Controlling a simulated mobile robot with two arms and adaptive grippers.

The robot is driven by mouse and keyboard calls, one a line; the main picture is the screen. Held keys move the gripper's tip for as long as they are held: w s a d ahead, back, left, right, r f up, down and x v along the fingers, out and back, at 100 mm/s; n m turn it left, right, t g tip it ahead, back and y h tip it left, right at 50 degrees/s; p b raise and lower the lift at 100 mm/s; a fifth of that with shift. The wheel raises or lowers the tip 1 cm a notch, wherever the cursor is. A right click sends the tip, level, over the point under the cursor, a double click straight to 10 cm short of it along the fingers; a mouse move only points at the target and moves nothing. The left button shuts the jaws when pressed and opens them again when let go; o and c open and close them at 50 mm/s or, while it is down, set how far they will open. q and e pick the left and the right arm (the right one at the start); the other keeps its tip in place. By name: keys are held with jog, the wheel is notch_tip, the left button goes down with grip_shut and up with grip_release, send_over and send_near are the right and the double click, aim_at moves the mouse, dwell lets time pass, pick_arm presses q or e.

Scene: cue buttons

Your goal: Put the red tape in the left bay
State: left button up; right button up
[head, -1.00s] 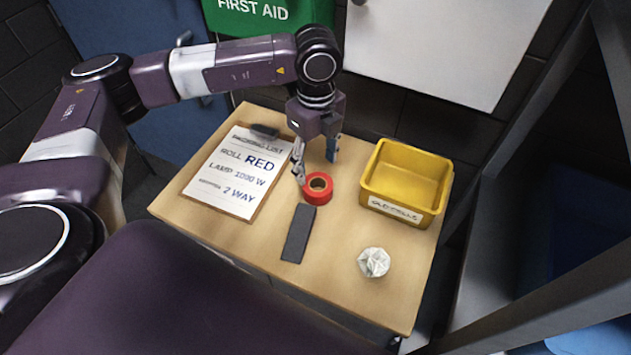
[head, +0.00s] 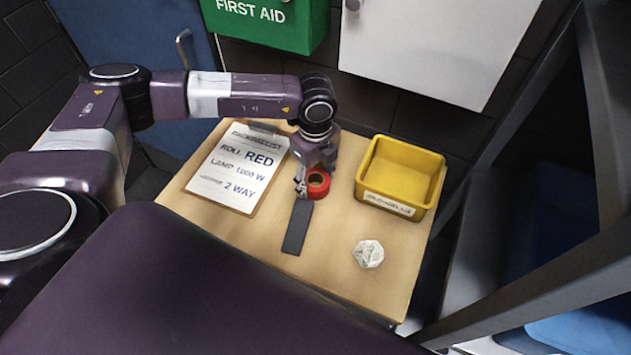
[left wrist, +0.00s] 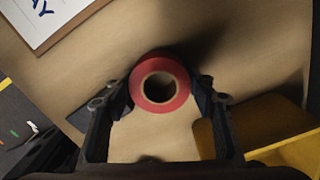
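The roll of red tape (head: 319,191) is on the wooden tabletop at the top end of a dark strip. My left gripper (head: 314,182) is down at the roll. In the left wrist view the red tape (left wrist: 141,92) lies flat between the two fingers (left wrist: 161,90), with its hole facing the camera. The fingers appear closed against its sides, one on each side. No clear gap shows under the roll. My right gripper is out of view. I cannot make out a left bay in these frames.
A yellow bin (head: 391,199) with a label stands right of the tape. A dark strip (head: 297,228) and crumpled paper (head: 368,254) lie nearer. A clipboard with a packing list (head: 238,170) lies left. Shelf frames stand right.

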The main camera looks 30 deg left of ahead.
pick_arm(q)
jog(key=c, duration=0.7)
jog(key=shift+o, duration=0.2)
jog(key=shift+r, duration=0.2)
